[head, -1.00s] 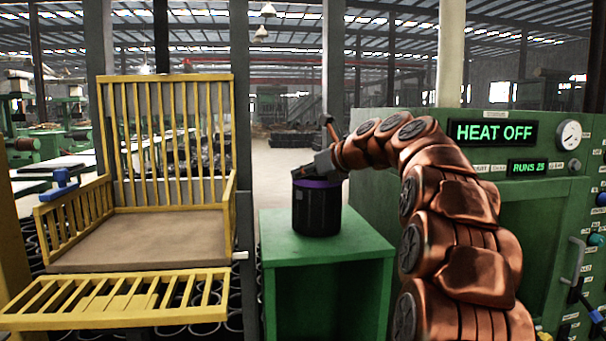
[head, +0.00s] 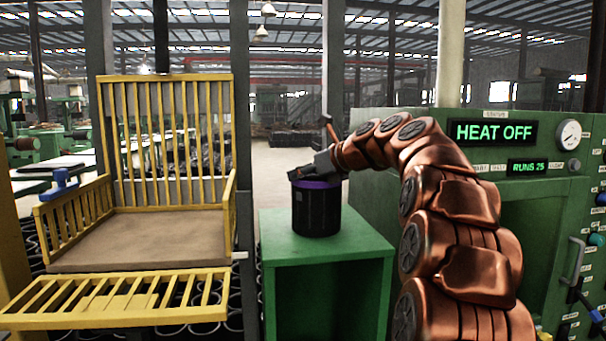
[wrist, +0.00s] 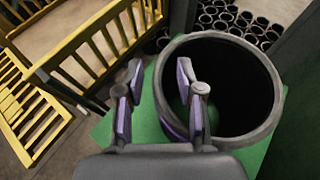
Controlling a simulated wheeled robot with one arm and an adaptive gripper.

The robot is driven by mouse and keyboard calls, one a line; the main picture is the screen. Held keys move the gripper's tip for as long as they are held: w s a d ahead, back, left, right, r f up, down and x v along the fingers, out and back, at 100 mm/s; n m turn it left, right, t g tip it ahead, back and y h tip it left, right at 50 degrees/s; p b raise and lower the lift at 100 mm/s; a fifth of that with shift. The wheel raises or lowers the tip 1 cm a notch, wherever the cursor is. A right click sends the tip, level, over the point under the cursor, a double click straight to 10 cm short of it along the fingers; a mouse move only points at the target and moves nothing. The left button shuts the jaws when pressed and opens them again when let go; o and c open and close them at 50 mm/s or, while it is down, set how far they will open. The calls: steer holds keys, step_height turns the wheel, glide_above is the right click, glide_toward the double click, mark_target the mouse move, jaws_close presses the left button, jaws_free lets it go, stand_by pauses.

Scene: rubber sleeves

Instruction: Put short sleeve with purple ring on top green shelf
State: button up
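A dark short sleeve with a purple ring (head: 317,212) near its top stands upright on the top of the green shelf (head: 365,250). In the wrist view, the sleeve's round open mouth (wrist: 262,62) faces up, and a bit of purple shows on its near left side. My gripper (head: 300,174) is at the sleeve's upper rim. In the wrist view my gripper (wrist: 160,103) is open, with purple-padded fingers apart. One finger is outside the sleeve over the green top (wrist: 106,130), the other over the mouth, with the sleeve wall between them.
A yellow barred cage (head: 165,90) with a brown floor and lowered front flap stands left of the shelf. A green machine reading HEAT OFF (head: 493,132) stands at right. Several dark sleeves (wrist: 228,20) stand low behind. The shelf's lower compartment looks empty.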

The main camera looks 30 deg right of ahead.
steer(key=b+v, duration=0.1)
steer(key=v, duration=1.1)
steer(key=shift+d, duration=0.1)
